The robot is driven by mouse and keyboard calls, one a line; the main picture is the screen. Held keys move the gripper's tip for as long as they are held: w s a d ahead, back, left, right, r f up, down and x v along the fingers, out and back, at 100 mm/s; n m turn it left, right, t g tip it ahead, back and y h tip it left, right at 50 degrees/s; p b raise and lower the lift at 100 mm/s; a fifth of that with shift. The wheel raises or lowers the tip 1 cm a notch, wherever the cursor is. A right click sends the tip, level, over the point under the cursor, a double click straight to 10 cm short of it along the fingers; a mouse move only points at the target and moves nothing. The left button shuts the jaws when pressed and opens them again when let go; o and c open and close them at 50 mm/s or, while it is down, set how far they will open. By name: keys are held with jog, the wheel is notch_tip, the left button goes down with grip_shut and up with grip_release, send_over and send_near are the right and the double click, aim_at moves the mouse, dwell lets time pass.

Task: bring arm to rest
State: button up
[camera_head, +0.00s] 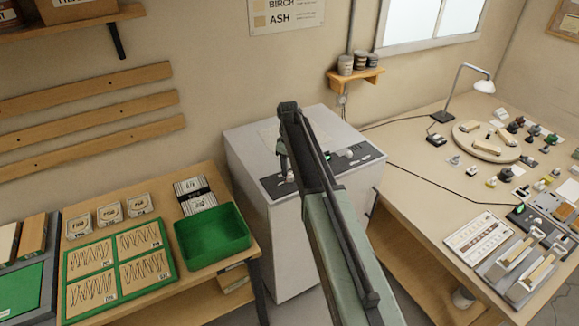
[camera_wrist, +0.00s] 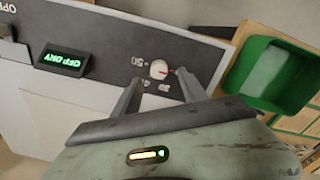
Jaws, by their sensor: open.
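My arm (camera_head: 335,235) reaches up over the grey-white cabinet (camera_head: 270,245) in the head view, bent down at its far end. My gripper (camera_head: 284,172) hangs over the cabinet's dark control panel (camera_head: 362,157). In the wrist view my gripper (camera_wrist: 161,87) is open, its two dark fingers apart with nothing held between them. A white round knob with a red mark (camera_wrist: 158,69) shows just beyond and between the fingertips. A green-lit display (camera_wrist: 64,61) is left of it on the panel. Whether a finger touches the panel cannot be told.
A green bin (camera_head: 212,240) stands on the left bench; it also shows in the wrist view (camera_wrist: 270,75). The right bench (camera_head: 420,180) holds a lamp (camera_head: 468,85), a round board (camera_head: 487,141) and many small parts. A shelf with cans (camera_head: 355,76) is on the wall behind.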

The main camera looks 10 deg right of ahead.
notch_tip(320, 180, up, 4)
jog(key=shift+f+p, duration=0.25)
jog(key=shift+p, duration=0.75)
jog(key=shift+f, duration=0.1)
jog(key=shift+s+f, duration=0.15)
jog(key=shift+s, duration=0.05)
jog(key=s+f+m+b, duration=0.3)
jog(key=s+f+b, duration=0.1)
jog(key=s, duration=0.5)
jog(key=s+f+m+b, duration=0.3)
jog(key=s+f+b, duration=0.1)
jog(key=s, duration=0.5)
jog(key=s+f+m+b, duration=0.3)
jog(key=s+f+b, duration=0.2)
jog(key=s, duration=0.4)
jog(key=shift+s+b, duration=0.2)
jog(key=shift+b, duration=0.15)
jog(key=shift+a+f, duration=0.1)
jog(key=shift+c, duration=0.2)
